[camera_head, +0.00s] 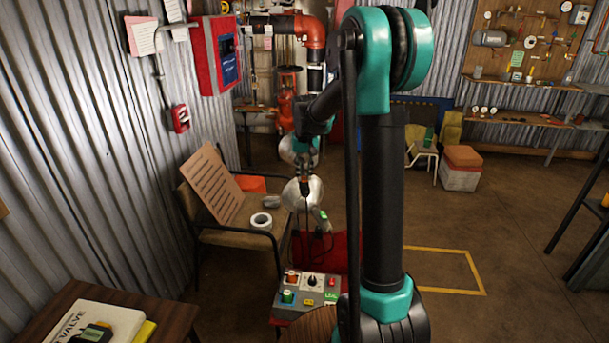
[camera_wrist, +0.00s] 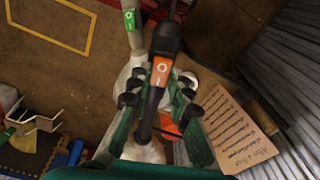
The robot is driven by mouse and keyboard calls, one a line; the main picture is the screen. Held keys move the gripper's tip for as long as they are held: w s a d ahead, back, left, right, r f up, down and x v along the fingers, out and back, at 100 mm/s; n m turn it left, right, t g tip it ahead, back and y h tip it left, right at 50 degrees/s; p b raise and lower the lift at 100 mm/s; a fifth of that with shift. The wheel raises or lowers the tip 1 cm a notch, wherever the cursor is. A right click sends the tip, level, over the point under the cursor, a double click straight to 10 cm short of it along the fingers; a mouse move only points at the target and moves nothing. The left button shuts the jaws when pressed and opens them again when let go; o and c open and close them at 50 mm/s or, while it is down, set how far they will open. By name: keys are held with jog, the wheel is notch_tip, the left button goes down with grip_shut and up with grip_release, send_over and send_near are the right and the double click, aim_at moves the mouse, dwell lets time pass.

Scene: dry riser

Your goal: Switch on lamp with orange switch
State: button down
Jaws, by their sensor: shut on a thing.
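The orange switch (camera_wrist: 160,72) shows in the wrist view on a black body (camera_wrist: 166,40), with its white I and O marks facing my camera. My gripper (camera_wrist: 157,93) has its teal fingers on both sides of this black body and is shut on it, just below the orange switch. In the head view my gripper (camera_head: 304,181) is at a silver lamp shade (camera_head: 314,193); the orange switch is too small to make out there. A green switch (camera_wrist: 129,20) on a pale body is close by in the wrist view. Whether a lamp is lit cannot be told.
A control box (camera_head: 312,282) with buttons and a knob stands below my gripper. A wooden table (camera_head: 160,308) is front left. Open floor lies right.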

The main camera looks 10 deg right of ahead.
aim_at(304, 177)
jog(key=shift+w+g, duration=0.2)
jog(key=shift+g, duration=0.4)
jog(key=c, duration=1.4)
grip_release()
notch_tip(304, 177, up, 12)
jog(key=s+d+f+t, duration=0.1)
jog(key=s+f, duration=0.5)
jog(key=s, duration=0.4)
jog(key=s+d+f+t, duration=0.1)
jog(key=s+f, duration=0.6)
jog(key=s, duration=0.3)
jog(key=s+d+f+t, duration=0.2)
jog(key=s+f, duration=0.4)
jog(key=s, duration=0.5)
jog(key=shift+f+n, duration=0.3)
